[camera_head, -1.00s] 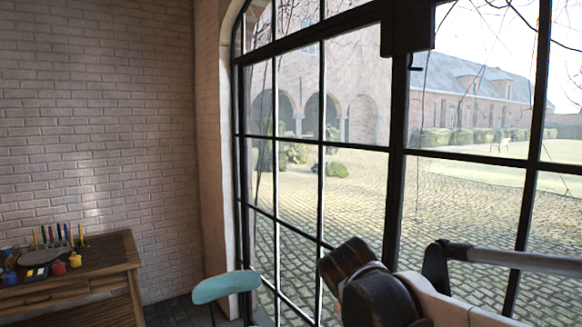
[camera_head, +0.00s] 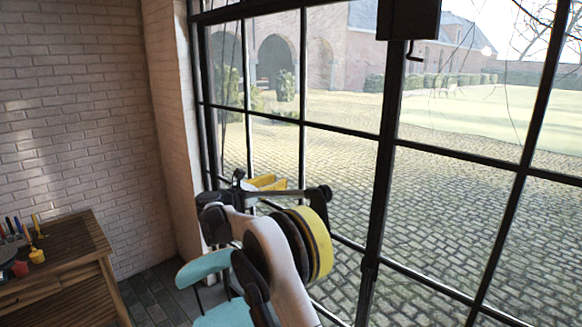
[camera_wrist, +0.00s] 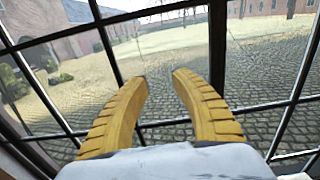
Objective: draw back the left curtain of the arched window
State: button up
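The arched window (camera_head: 382,160) has a black metal frame with many panes and fills the middle and right of the head view. No curtain shows in either current view. My gripper (camera_wrist: 160,77) has two yellow ribbed fingers, apart with nothing between them, in front of the window bars in the wrist view. In the head view my gripper (camera_head: 264,183) is partly hidden by my arm, near the lower left of the window. The top of the window is cut off.
A dark box (camera_head: 409,18) with a small handle sits at the top of the window. A teal chair (camera_head: 206,265) stands below my arm. A wooden table (camera_head: 62,258) with paints and brushes stands lower left by the brick wall (camera_head: 80,120). Some tiled floor between is free.

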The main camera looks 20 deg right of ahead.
aim_at(300, 173)
jog(key=p+x, duration=0.1)
jog(key=x, duration=0.9)
jog(key=shift+d+f, duration=0.1)
jog(key=shift+d, duration=0.2)
grip_shut()
